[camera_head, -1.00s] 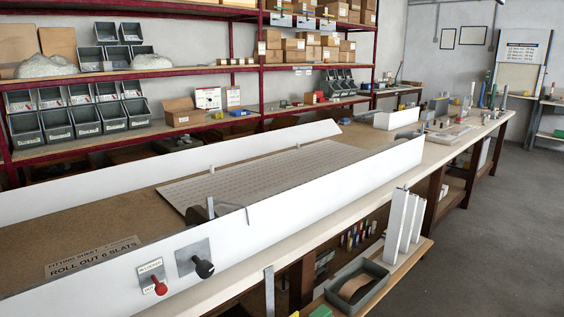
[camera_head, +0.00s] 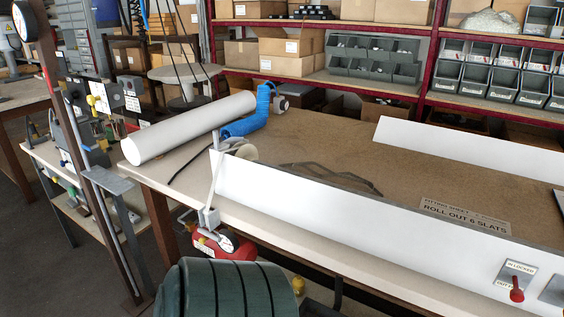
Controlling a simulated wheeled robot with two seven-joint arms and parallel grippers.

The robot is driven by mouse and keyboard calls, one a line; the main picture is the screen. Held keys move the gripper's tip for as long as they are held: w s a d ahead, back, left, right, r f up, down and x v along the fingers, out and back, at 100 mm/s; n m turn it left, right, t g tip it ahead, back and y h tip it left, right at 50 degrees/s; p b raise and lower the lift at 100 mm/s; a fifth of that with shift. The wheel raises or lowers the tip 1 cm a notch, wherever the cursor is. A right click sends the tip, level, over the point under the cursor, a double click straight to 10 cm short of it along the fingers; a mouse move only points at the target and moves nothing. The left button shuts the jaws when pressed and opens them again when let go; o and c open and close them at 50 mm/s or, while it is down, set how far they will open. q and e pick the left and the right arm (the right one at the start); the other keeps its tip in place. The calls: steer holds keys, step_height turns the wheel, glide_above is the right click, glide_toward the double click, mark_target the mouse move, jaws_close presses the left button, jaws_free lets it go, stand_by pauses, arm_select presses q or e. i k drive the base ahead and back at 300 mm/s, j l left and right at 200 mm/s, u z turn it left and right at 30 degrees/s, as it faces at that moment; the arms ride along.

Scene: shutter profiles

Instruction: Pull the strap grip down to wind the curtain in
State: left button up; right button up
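A pale strap (camera_head: 215,180) hangs over the front edge of the bench at the left end of the white profile (camera_head: 370,215). It runs down from a pale round coil (camera_head: 240,149), partly hidden behind the profile. At its lower end is a small grey-white block (camera_head: 208,217), which looks like the strap grip. A red lever (camera_head: 517,290) with a label sits on the profile's front at the right. The curtain is not in view. Neither of my grippers shows.
A white tube (camera_head: 190,128) and a blue hose (camera_head: 248,115) lie on the bench end. A dark green ribbed drum (camera_head: 225,290) stands in front. A brown post (camera_head: 90,190) rises at the left.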

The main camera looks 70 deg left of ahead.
mark_target(209, 234)
steer(key=k+j, duration=0.2)
steer(key=j, duration=0.15)
steer(key=k+j, duration=0.2)
steer(key=j, duration=0.15)
steer(key=k+j+u, duration=0.1)
steer(key=k+j, duration=0.35)
steer(key=j, duration=0.3)
steer(key=k+j, duration=0.2)
steer(key=j, duration=0.15)
steer(key=k+j, duration=0.2)
steer(key=j, duration=0.15)
steer(key=k+j+u, duration=0.1)
steer(key=j, duration=0.3)
steer(key=k+j, duration=0.25)
steer(key=j, duration=0.1)
